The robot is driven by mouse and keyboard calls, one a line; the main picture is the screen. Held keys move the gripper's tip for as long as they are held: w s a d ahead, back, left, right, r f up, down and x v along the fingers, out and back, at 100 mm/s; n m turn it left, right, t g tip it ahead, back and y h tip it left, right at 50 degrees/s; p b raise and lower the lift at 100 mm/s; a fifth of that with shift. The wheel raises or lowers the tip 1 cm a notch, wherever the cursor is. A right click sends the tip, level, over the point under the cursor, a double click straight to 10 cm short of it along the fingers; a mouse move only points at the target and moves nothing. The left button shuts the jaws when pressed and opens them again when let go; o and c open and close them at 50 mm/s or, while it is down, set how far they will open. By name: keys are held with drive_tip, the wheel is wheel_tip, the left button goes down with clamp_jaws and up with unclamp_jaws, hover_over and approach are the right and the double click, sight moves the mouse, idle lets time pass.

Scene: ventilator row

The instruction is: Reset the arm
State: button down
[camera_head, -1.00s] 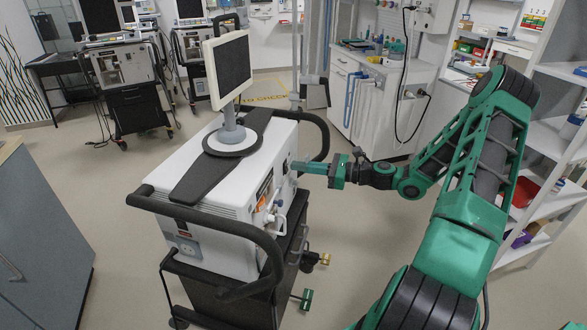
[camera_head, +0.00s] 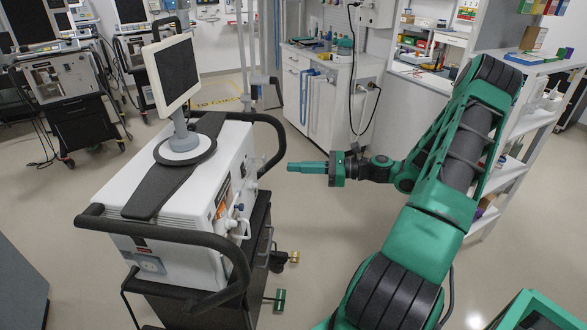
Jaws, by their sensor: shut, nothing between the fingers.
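My arm (camera_head: 430,190), green and black, reaches up from the lower right and bends down to the left. My gripper (camera_head: 290,167) is at its end, near the middle of the view, pointing left. It is shut and empty. It is in the air to the right of the white ventilator (camera_head: 207,172), with a gap between its tip and the ventilator's side panel.
The ventilator stands on a black cart (camera_head: 190,305) with black rails and carries a monitor (camera_head: 172,72). A white cabinet (camera_head: 312,95) stands behind my gripper, shelves (camera_head: 515,135) at the right. More ventilators (camera_head: 62,80) stand back left. The floor (camera_head: 330,240) below my gripper is clear.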

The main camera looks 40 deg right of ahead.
drive_tip(key=shift+a, duration=0.1)
drive_tip(key=s+a+f+n+g+h, duration=0.3)
drive_tip(key=s+a+n+g+h, duration=0.2)
drive_tip(key=s+a+n+g, duration=0.35)
drive_tip(key=s+d+r+n+g+h, duration=0.1)
drive_tip(key=s+r+n, duration=0.4)
drive_tip(key=s, duration=0.6)
drive_tip(key=s+d+r+n+g+h, duration=0.2)
drive_tip(key=s+r+n+h, duration=0.4)
drive_tip(key=s, duration=0.5)
drive_tip(key=shift+s+d+r+h, duration=0.25)
drive_tip(key=shift+d+r, duration=0.35)
drive_tip(key=shift+r, duration=0.3)
drive_tip(key=shift+n, duration=0.25)
